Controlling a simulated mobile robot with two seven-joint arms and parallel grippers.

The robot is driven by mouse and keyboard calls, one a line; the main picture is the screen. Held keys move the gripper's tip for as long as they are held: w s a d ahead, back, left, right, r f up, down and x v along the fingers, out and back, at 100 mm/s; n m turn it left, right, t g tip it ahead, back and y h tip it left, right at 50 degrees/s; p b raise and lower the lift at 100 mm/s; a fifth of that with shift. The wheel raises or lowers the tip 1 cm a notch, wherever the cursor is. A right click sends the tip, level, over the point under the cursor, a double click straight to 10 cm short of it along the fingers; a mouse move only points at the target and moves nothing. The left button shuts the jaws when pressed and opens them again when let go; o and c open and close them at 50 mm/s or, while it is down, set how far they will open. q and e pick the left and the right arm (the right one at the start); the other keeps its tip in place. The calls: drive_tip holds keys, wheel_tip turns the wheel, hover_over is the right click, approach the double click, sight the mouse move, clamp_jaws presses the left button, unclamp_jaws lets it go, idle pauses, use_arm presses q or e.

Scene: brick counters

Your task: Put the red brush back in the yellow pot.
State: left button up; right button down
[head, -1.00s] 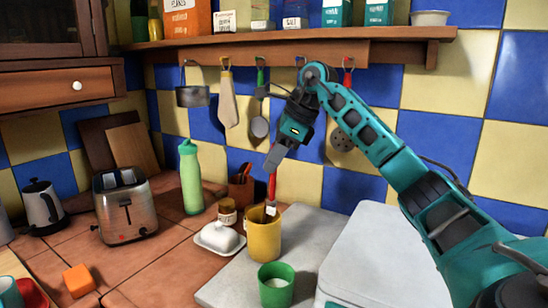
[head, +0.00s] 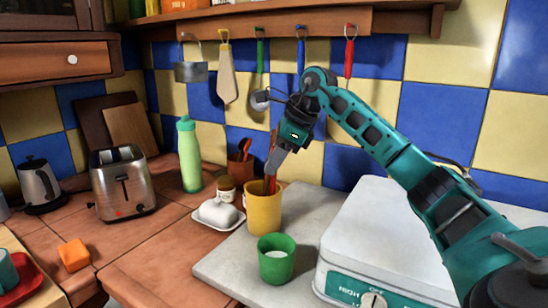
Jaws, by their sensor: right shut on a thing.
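The yellow pot (head: 263,214) stands upright near the left edge of the grey worktop, behind the green cup. My right gripper (head: 272,170) is just above the pot, pointing down, and is shut on the red brush (head: 271,185). Only a short red length of the brush shows between the fingers and the pot's rim. Its lower end is hidden behind or inside the pot's mouth. Whether it touches the bottom cannot be seen. My left gripper is out of view.
A green cup (head: 276,262) stands in front of the pot, and a white butter dish (head: 218,213) to its left. A small jar (head: 226,188) and a brown utensil pot (head: 240,170) are behind. A white appliance (head: 375,235) stands at right. Utensils hang above.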

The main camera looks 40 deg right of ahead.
drive_tip(key=shift+f, duration=0.25)
drive_tip(key=c, duration=1.2)
unclamp_jaws()
drive_tip(key=shift+o, duration=1.2)
drive_tip(key=shift+r, duration=0.1)
